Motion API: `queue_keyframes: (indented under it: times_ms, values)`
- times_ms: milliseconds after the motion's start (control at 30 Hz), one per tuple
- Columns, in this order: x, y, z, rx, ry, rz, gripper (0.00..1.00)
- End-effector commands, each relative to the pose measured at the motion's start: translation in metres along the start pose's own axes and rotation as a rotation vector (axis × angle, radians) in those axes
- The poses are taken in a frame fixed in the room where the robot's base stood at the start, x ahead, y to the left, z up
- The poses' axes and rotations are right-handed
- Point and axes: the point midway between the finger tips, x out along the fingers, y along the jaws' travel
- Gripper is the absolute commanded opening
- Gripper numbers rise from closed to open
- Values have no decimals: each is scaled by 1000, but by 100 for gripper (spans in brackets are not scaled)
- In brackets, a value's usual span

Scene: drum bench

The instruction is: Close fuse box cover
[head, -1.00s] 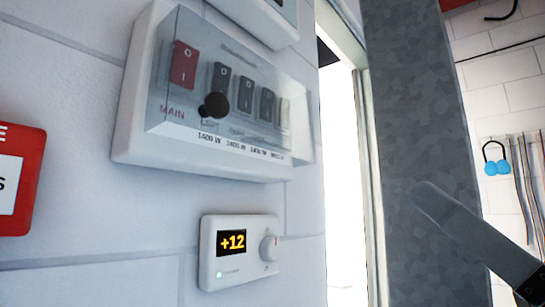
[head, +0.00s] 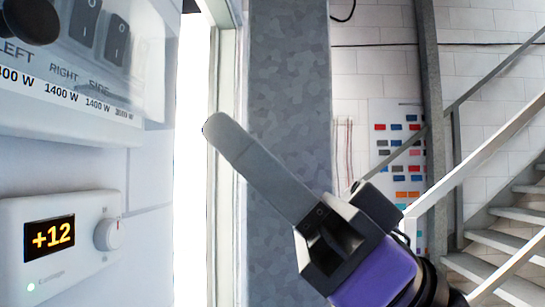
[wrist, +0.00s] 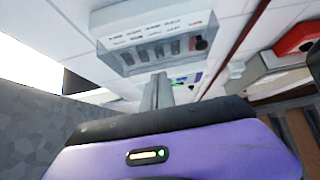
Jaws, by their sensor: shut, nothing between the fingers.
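The white fuse box (head: 50,128) fills the upper left of the head view, cut off by the frame edge. Its clear cover (head: 152,70) lies in front of the dark switches, with a round black knob (head: 32,20) on it. I cannot tell whether the cover is fully shut. The fuse box also shows upside down in the wrist view (wrist: 120,25), beyond my fingers. My gripper (head: 208,124) has its long grey fingers together and empty, right of the box and apart from it in the head view. The fingers also show in the wrist view (wrist: 157,88).
A white thermostat (head: 85,215) reading +12 is on the wall below the fuse box. A bright opening (head: 190,200) and a grey pillar (head: 290,90) stand to the right. A staircase (head: 500,250) is at the far right. A red object (wrist: 297,35) shows in the wrist view.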

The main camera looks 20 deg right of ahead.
Motion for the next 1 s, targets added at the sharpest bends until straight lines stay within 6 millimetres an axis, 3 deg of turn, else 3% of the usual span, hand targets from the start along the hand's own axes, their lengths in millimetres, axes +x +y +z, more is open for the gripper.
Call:
queue_keyframes:
  times_ms: [33,167,400,1000]
  values:
    - [14,-1,-3,2,0,-4,0]
    - [38,-1,-3,2,0,-3,0]
    - [56,0,22,2,1,0,0]
    - [60,0,32,1,6,0,0]
